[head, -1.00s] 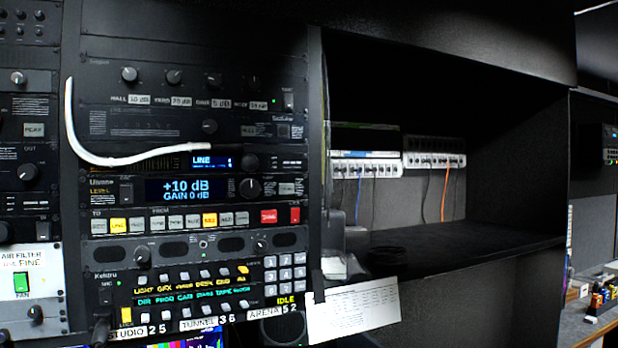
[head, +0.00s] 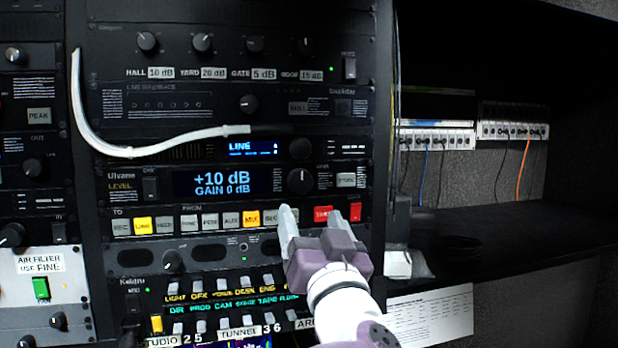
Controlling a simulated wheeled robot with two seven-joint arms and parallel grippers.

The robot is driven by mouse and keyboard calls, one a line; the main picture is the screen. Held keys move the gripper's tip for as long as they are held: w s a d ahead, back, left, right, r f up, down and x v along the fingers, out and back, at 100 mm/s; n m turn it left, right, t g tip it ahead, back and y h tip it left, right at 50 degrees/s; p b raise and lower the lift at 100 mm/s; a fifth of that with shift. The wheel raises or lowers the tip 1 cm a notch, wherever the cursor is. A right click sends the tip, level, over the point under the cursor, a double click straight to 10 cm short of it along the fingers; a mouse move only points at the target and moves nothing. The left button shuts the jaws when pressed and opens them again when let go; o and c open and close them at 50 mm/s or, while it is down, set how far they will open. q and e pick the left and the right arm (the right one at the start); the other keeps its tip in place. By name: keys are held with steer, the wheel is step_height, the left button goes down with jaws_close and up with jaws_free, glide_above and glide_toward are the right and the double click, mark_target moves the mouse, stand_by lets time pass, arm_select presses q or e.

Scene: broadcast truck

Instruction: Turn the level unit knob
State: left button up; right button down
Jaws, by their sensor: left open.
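The level unit (head: 160,193) is a black rack unit labelled "Ulvano LEVEL". Its blue display (head: 222,184) reads "+10 dB" and "GAIN 0 dB". Its knob (head: 300,181) is round and black, right of the display, and fully visible. My left gripper (head: 312,216) is open and empty. Its fingertips point up, just below the knob in the picture, in front of the button row. I see no contact with the knob. My right gripper is not in view.
A white cable (head: 78,112) loops across the rack above the level unit. A button row (head: 188,221) with lit yellow and red keys runs below it. A paper sheet (head: 432,313) hangs at the lower right. A dark open shelf (head: 500,218) lies to the right.

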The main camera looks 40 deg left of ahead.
mark_target(302, 186)
arm_select(q)
steer(key=p+x, duration=0.1)
steer(key=x, duration=0.2)
steer(key=w+p+x, duration=0.1)
steer(key=x, duration=0.2)
steer(key=f+p+x, duration=0.1)
steer(key=p+x, duration=0.1)
steer(key=x, duration=0.1)
steer(key=shift+w+d+r, duration=0.1)
steer(key=shift+w+r, duration=0.05)
steer(key=shift+w, duration=0.3)
steer(key=shift+a+r, duration=0.15)
steer(key=shift+a, duration=0.15)
steer(key=shift+s+a+r, duration=0.15)
steer(key=shift+s, duration=0.15)
steer(key=shift+w, duration=0.3)
steer(key=c, duration=1.1)
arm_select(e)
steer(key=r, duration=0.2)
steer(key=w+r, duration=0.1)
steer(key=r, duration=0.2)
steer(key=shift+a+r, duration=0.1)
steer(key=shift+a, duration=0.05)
